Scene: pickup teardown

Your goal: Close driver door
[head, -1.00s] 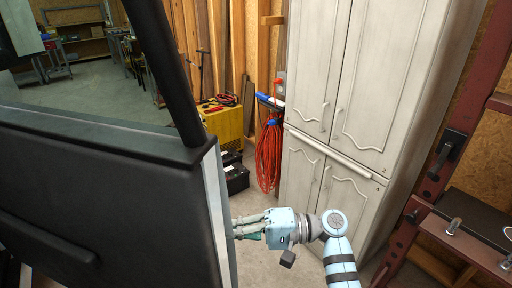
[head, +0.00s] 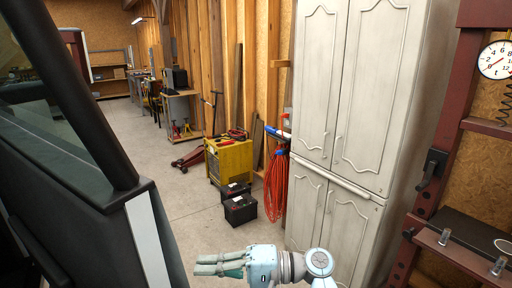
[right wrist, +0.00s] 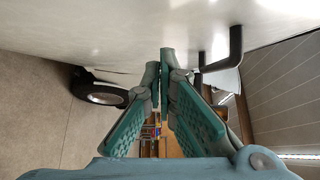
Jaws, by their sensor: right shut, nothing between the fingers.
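The driver door (head: 75,225) fills the left of the head view, its dark inner side and window frame facing me. Its pale edge strip (head: 150,240) runs down near the middle. It stands open, with workshop floor visible beyond its edge. My right gripper (head: 197,265) is just right of that edge, fingers pointing left, shut and empty. In the right wrist view its fingertips (right wrist: 160,72) meet just below a pale panel (right wrist: 130,30) with a black handle-shaped bar (right wrist: 228,52); I cannot tell if they touch it. My left gripper is not in view.
A tall pale cabinet (head: 340,120) stands behind and right of my right arm. A yellow machine (head: 225,160) and black boxes (head: 240,208) sit on the floor. A wheel (right wrist: 100,93) shows in the right wrist view. Floor between door and machine is clear.

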